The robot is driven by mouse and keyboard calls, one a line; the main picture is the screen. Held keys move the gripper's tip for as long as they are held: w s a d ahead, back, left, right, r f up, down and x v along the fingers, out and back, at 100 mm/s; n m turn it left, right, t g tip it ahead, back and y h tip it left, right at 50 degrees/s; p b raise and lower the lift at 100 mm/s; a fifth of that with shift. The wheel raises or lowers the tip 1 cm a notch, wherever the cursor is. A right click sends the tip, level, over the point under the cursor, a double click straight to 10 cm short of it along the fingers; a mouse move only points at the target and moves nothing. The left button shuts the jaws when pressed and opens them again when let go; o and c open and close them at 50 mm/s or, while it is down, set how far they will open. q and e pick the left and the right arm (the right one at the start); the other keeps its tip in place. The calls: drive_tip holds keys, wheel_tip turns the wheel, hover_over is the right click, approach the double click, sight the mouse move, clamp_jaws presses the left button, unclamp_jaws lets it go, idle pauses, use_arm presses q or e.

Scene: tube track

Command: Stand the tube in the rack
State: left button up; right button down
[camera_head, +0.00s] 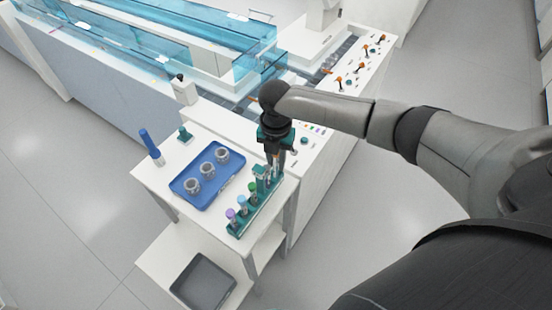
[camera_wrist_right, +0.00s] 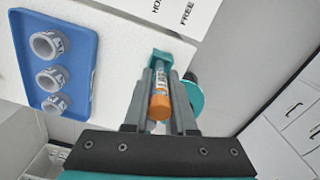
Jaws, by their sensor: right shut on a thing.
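My right gripper (camera_head: 275,162) points down over the far end of the teal rack (camera_head: 247,222), which stands along the right edge of the white table. In the right wrist view my gripper (camera_wrist_right: 161,78) is shut on a tube with an orange cap (camera_wrist_right: 160,106), held between its two fingers. A small teal block (camera_wrist_right: 160,57) shows just beyond the tube's far end; I cannot tell whether the tube touches it. The rack holds several other tubes, with purple (camera_head: 231,213), blue and green caps among them. My left gripper is not in view.
A blue tray (camera_head: 188,201) with three grey ring-shaped holders lies left of the rack. A long bench with blue transparent covers (camera_head: 262,62) stands at the back. A dark bin (camera_head: 204,281) is on the lower shelf.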

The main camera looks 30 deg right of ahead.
drive_tip(key=shift+f, duration=0.25)
drive_tip(key=c, duration=0.7)
unclamp_jaws()
drive_tip(key=shift+o, duration=0.2)
wheel_tip(320, 180, up, 15)
drive_tip(key=p, duration=0.2)
drive_tip(key=shift+r+p, duration=0.2)
drive_tip(key=shift+p, duration=0.1)
